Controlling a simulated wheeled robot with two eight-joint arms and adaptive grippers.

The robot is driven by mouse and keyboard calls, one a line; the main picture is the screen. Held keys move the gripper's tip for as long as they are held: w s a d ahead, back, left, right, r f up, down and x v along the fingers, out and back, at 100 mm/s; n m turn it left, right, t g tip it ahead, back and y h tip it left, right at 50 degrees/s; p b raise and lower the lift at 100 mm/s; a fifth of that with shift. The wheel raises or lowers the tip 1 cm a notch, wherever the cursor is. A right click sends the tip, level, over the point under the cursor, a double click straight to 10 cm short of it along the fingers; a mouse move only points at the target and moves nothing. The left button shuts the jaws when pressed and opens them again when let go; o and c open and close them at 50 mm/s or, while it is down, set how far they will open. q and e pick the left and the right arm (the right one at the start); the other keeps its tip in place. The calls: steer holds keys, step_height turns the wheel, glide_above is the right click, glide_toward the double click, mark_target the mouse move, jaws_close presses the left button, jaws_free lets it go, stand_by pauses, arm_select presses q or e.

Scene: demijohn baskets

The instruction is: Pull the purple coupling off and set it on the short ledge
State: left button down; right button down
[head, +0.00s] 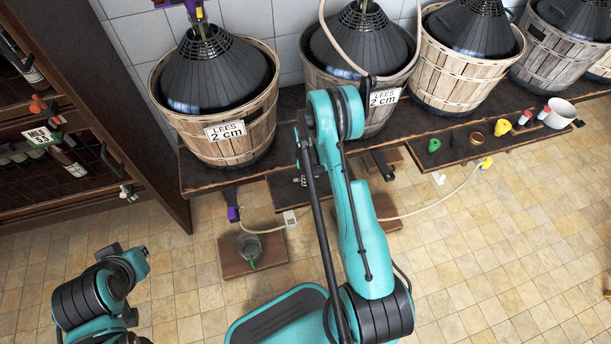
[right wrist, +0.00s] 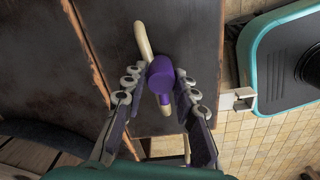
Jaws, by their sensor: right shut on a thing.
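In the right wrist view my right gripper (right wrist: 160,98) is shut on the purple coupling (right wrist: 160,75), with one finger on each side. A cream hose (right wrist: 143,38) runs out from its far end, and a short pale piece shows below it. A dark wooden surface (right wrist: 110,40) lies behind them; I cannot tell the height between. In the head view this gripper and coupling are hidden or too small to make out. My left arm's end (head: 115,262) is at the lower left, its fingers unclear. A short dark ledge (head: 283,190) shows below the bench, partly behind my right arm.
Demijohns in baskets (head: 235,150) line the bench (head: 196,183). A purple fitting (head: 233,213) hangs below its left end near a jar (head: 249,246) on a wooden block (head: 232,268). A longer ledge (head: 465,150) at the right holds small fittings and a white mug (head: 558,114).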

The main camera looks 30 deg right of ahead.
steer(key=shift+f, duration=0.4)
steer(key=c, duration=1.1)
jaws_free()
steer(key=shift+r, duration=0.1)
step_height(320, 180, up, 12)
steer(key=shift+f, duration=0.1)
